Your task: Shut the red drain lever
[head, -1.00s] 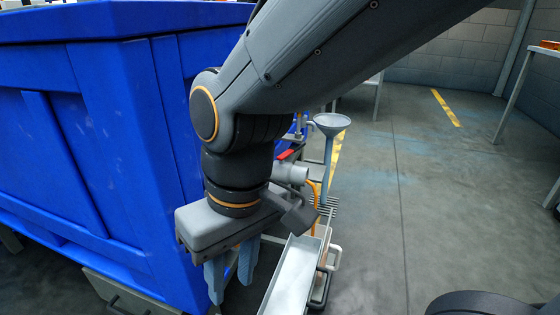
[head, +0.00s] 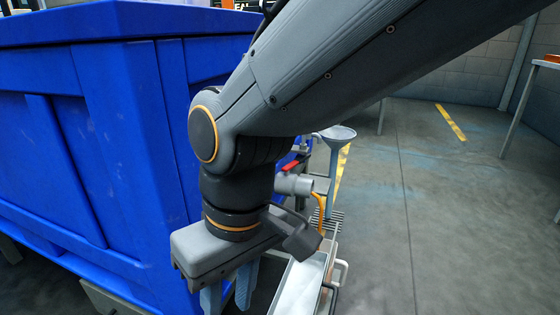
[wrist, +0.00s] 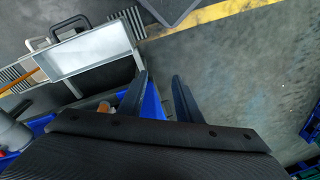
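The red drain lever (head: 291,166) shows as a small red piece beside the blue bin, just above a grey pipe fitting (head: 294,185). My arm hides part of what is around it. My gripper (head: 228,293) hangs lower and to the left in the head view, close to the bin's side and apart from the lever. In the wrist view my gripper (wrist: 160,97) has its two fingers spread with nothing between them.
The large blue bin (head: 100,110) fills the left. A pale metal trough (head: 298,290) lies right of my gripper; it also shows in the wrist view (wrist: 85,50). A funnel (head: 338,133) stands behind the pipe, with an orange hose (head: 320,205). Open floor lies to the right.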

